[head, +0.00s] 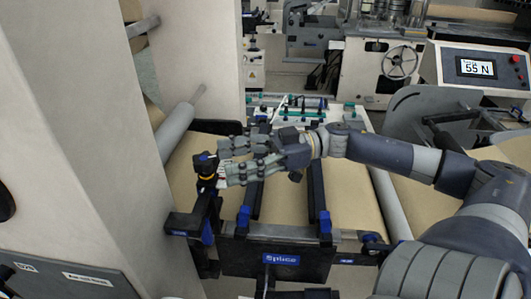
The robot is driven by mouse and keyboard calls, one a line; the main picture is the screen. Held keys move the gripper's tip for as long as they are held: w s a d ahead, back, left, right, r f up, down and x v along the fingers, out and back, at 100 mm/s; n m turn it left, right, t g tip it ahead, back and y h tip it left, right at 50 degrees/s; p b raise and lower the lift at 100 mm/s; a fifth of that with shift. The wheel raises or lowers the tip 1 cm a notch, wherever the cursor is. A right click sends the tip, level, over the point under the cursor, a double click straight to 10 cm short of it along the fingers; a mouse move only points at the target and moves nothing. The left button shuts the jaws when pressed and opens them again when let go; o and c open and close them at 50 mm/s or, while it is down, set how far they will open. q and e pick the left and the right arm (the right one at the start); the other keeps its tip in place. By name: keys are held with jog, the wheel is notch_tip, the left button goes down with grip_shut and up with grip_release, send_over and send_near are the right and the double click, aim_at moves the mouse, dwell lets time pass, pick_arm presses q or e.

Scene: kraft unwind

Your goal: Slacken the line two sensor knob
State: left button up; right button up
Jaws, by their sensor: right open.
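A small dark sensor knob (206,163) with a blue mark and a yellow-orange band stands upright at the left end of the splice frame. Whether it belongs to line two cannot be read here. My right gripper (222,166) reaches in from the right, its fingers pointing left at the knob. It is open, with one finger farther back and one nearer. The fingertips are very close to the knob; whether they touch it I cannot tell. My left gripper is out of view.
The black splice frame (285,258) with blue clamps crosses the brown kraft web (338,200). A pale machine wall (95,130) rises close on the left.

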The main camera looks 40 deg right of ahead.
jog(key=v, duration=0.6)
jog(key=shift+d, duration=0.35)
jog(key=shift+s, duration=0.15)
